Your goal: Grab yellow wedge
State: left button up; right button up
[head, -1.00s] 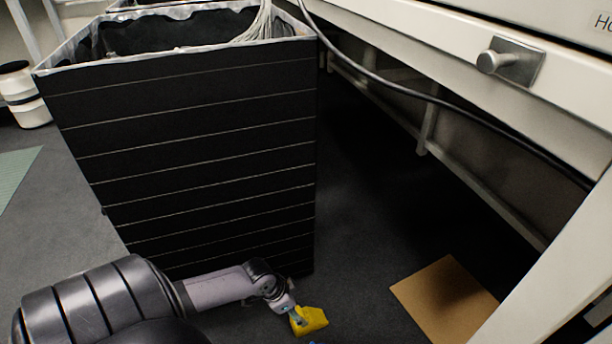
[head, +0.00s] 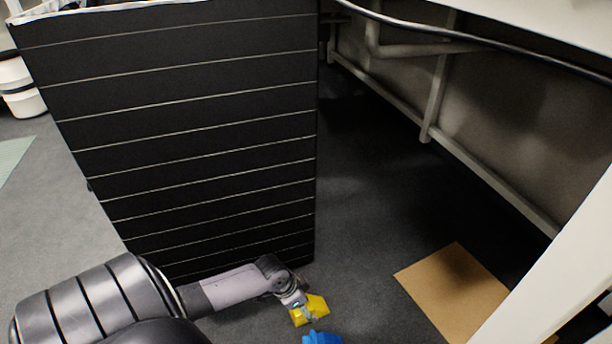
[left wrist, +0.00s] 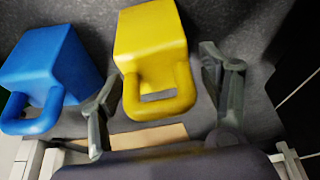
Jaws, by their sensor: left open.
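The yellow wedge (head: 317,305) is on the dark grey floor by the foot of the black bin. In the left wrist view the yellow wedge (left wrist: 150,45) shows a blocky body with a loop handle towards the gripper. My left gripper (left wrist: 160,66) is open, with one finger on each side of the wedge's handle end and visible gaps beside it. In the head view my left gripper (head: 304,311) is at the wedge and partly covers it. My right gripper is not in view.
A blue block with a loop handle (head: 322,338) is close beside the wedge; it also shows in the left wrist view (left wrist: 55,65). The tall black bin (head: 200,140) stands behind my arm. A brown board (head: 452,290) lies on the floor to the right, by the white bench frame.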

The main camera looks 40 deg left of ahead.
pick_arm(q)
jog(key=shift+w+f, duration=0.1)
jog(key=shift+f, duration=0.2)
jog(key=shift+c, duration=0.5)
jog(key=c, duration=1.4)
